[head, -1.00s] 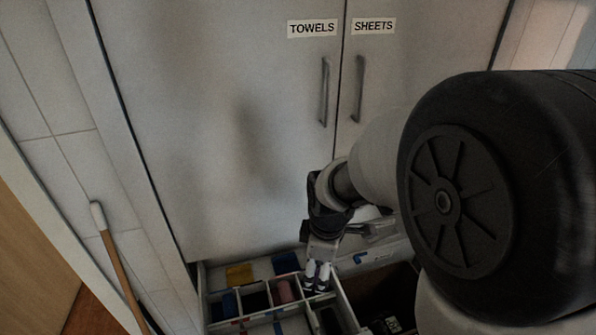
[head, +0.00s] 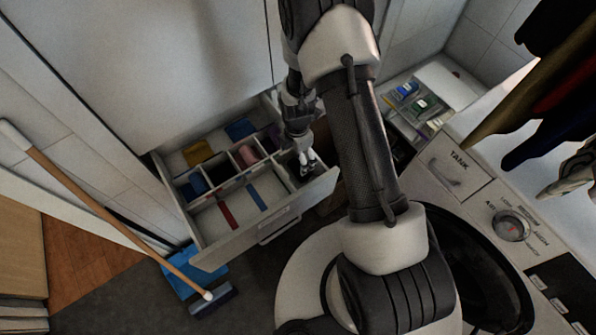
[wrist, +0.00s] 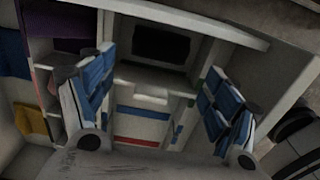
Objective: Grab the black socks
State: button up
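A dark flat bundle, which looks like the black socks (wrist: 160,44), lies in a pale compartment of the open drawer (head: 213,262). In the wrist view it sits at the top centre, beyond my fingertips. My gripper (head: 305,165) is over the right end of the drawer in the head view. In the wrist view my gripper (wrist: 158,95) is open, its two blue-padded fingers wide apart with nothing held between them. In the head view, my gripper and arm largely hide the bundle's compartment.
Other compartments hold a pink roll (head: 246,155), a purple item (head: 271,138) and blue items (head: 197,184). Yellow (head: 197,153) and blue cloths lie at the back. Thin dividers stand close around my fingers. A washing machine (head: 497,215) is at right, a broom (head: 105,215) at left.

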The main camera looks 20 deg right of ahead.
aim_at(298, 167)
notch_tip(298, 167, down, 10)
jog(key=b, duration=0.3)
jog(key=shift+d+r, duration=0.1)
jog(key=shift+r, duration=0.1)
jog(key=shift+c, duration=0.6)
jog(key=c, duration=0.7)
